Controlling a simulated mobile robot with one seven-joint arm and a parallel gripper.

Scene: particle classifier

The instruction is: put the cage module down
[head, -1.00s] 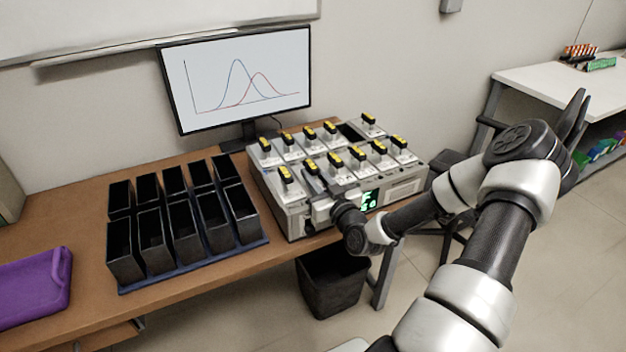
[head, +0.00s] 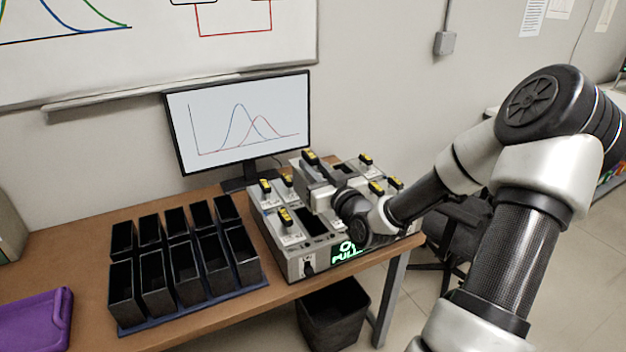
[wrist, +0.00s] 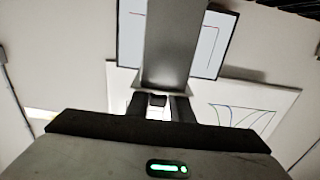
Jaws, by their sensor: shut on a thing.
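My gripper (head: 322,190) is above the classifier machine (head: 295,266) on the desk, shut on a grey cage module (head: 310,158) with a yellow-and-black top. The module is raised above the others. In the wrist view the grey module (wrist: 168,45) stands out beyond the fingers (wrist: 158,106). A dark empty slot (head: 312,222) shows in the machine's front row, and another opening (head: 344,169) shows at the back. Several modules (head: 287,219) sit in the machine. My arm and gripper hide part of its right side. A green display (head: 349,252) is lit on its front.
A rack of black bins (head: 186,262) stands left of the machine. A purple item (head: 36,318) lies at the desk's left. The monitor (head: 240,122) stands behind the machine. A waste bin (head: 335,312) is below the desk edge, and a chair (head: 455,225) stands at right.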

